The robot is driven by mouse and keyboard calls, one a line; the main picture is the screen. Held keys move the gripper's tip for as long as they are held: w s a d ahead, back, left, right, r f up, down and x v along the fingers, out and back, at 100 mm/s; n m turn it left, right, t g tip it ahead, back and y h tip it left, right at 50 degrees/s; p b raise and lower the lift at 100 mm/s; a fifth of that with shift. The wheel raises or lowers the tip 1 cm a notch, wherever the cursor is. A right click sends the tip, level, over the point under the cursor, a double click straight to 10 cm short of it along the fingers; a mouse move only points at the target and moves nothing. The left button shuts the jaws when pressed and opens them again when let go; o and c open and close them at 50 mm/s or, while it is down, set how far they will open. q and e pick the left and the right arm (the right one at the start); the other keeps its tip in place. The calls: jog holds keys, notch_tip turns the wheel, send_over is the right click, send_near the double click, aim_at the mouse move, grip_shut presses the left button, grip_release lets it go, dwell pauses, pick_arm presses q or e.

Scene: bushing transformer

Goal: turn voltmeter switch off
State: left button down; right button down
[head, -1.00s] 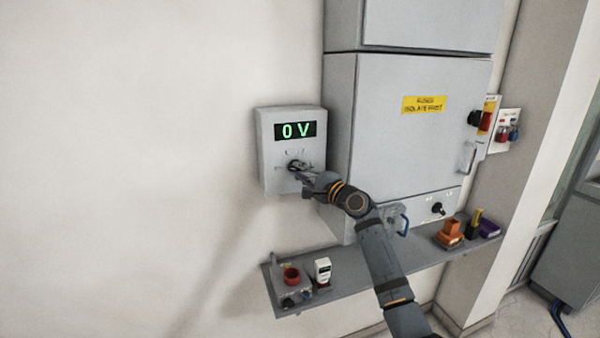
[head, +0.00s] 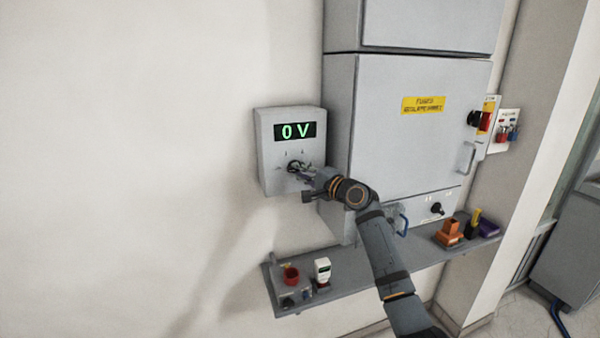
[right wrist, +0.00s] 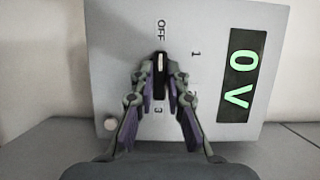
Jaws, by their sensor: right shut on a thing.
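The voltmeter (head: 290,182) is a light grey wall box whose green display (head: 295,130) reads 0 V. Its black rotary switch (right wrist: 160,66) shows in the right wrist view, with a white line that lies in line with the OFF label (right wrist: 160,30). My right gripper (head: 297,168) is at the switch. In the right wrist view its two fingertips (right wrist: 160,75) are shut on the switch from both sides. The fingers partly hide the switch in the head view. My left gripper is not in view.
A grey cabinet (head: 410,130) stands right beside the voltmeter. Below is a grey shelf (head: 350,280) with a white handheld device (head: 323,270), a red round part (head: 291,275) and an orange block (head: 450,232). The wall left of the voltmeter is clear.

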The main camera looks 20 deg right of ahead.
jog(key=c, duration=1.3)
grip_release()
jog(key=shift+c, duration=0.2)
jog(key=v, duration=1.2)
